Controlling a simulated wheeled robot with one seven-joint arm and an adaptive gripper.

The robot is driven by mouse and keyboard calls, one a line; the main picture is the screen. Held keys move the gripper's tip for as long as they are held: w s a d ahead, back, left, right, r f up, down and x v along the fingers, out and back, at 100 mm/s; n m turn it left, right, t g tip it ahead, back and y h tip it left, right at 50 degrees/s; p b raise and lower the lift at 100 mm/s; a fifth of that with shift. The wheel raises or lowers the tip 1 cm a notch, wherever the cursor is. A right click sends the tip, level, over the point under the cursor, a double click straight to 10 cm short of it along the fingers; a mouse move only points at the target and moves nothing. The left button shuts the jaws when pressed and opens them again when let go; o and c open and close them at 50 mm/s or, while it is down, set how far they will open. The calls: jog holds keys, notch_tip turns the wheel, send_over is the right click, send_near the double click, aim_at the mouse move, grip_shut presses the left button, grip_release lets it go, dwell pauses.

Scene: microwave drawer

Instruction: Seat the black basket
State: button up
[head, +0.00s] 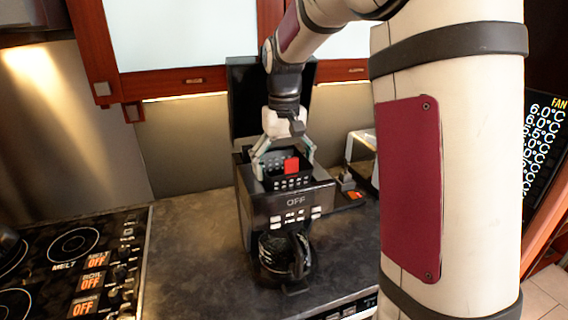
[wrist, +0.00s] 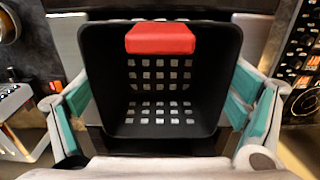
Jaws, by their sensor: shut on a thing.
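The black basket (wrist: 103,75) is a square tub with rows of square holes and a red tab (wrist: 160,38) on one side. In the head view the basket (head: 288,183) is at the top of the coffee maker (head: 290,205), its red tab showing. My gripper (head: 285,165) points down with one finger on each side of the basket and is shut on it. In the wrist view the teal finger pads flank its left and right walls. Whether the basket's underside touches the machine is hidden. The machine's black lid (head: 243,100) stands open behind.
A glass carafe (head: 285,255) sits in the coffee maker's lower front. A stove (head: 80,260) is at the left, and a shiny appliance (head: 362,155) stands to the right. Wall cabinets (head: 180,40) hang above. The counter (head: 190,235) between stove and coffee maker is clear.

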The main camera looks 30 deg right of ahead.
jog(key=shift+f, duration=0.3)
jog(key=o, duration=0.9)
jog(key=shift+o, duration=0.2)
notch_tip(320, 180, up, 12)
